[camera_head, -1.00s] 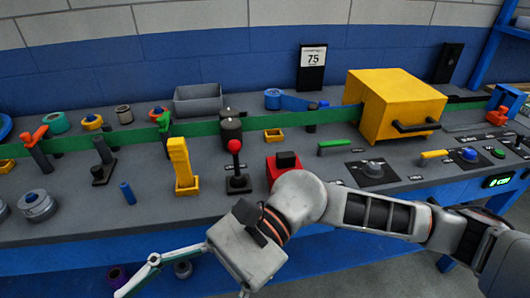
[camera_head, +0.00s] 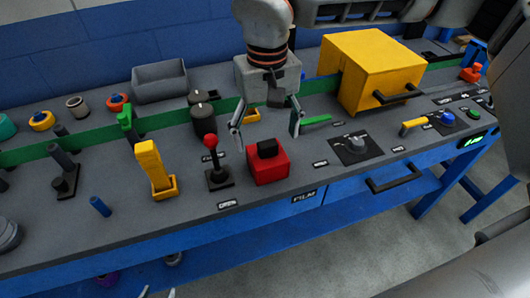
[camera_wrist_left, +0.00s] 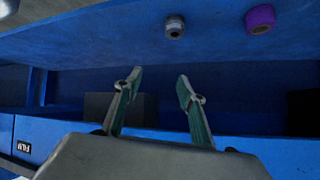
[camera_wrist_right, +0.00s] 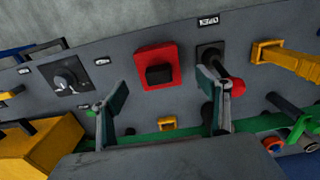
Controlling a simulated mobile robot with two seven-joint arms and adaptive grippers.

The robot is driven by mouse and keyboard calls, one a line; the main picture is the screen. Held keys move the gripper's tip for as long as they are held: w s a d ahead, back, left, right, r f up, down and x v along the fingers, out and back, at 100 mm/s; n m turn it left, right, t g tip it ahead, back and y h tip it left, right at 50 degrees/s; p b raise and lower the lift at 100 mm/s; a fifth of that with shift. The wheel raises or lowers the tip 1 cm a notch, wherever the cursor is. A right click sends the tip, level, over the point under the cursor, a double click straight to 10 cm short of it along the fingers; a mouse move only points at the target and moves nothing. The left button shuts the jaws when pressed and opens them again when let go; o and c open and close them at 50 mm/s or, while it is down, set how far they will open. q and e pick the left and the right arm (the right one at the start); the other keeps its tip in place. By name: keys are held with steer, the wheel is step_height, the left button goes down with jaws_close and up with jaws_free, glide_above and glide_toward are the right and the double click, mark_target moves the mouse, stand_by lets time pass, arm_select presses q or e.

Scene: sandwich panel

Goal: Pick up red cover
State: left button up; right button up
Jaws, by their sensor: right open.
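The red cover (camera_head: 268,172) is a red block with a black top piece, sitting on the grey bench top near its front edge. It also shows in the right wrist view (camera_wrist_right: 142,56), between and beyond the fingertips. My right gripper (camera_head: 266,142) is open and empty, pointing down above and slightly behind the cover, apart from it as far as I can tell. My left gripper (camera_wrist_left: 157,78) is open and empty, low in front of the bench's blue lower shelf. Only its fingertips show at the head view's bottom edge (camera_head: 158,292).
A red-knobbed lever (camera_head: 212,158) stands close left of the cover, with a yellow upright handle (camera_head: 154,166) further left. A green switch (camera_head: 316,121) and black dial (camera_head: 356,147) lie to the right. A yellow box (camera_head: 370,70) stands behind right. A green strip runs behind the controls.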

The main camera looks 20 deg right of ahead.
mark_target(267, 153)
steer(key=shift+f, duration=0.95)
step_height(267, 153, down, 4)
steer(key=shift+d+f+b, duration=0.1)
steer(key=shift+d+b, duration=0.05)
steer(key=shift+b, duration=0.15)
steer(key=shift+w+f, duration=0.1)
steer(key=shift+f, duration=0.25)
steer(key=c, duration=1.2)
steer(key=shift+c, duration=0.2)
steer(key=shift+r, duration=0.2)
arm_select(q)
steer(key=shift+s+d+r+p, duration=0.15)
steer(key=shift+r+p, duration=0.15)
steer(key=shift+p, duration=0.35)
steer(key=shift+d+r+p, duration=0.15)
steer(key=shift+r+p, duration=0.15)
steer(key=shift+p, duration=0.3)
arm_select(e)
step_height(267, 153, up, 20)
steer(key=shift+f, duration=0.15)
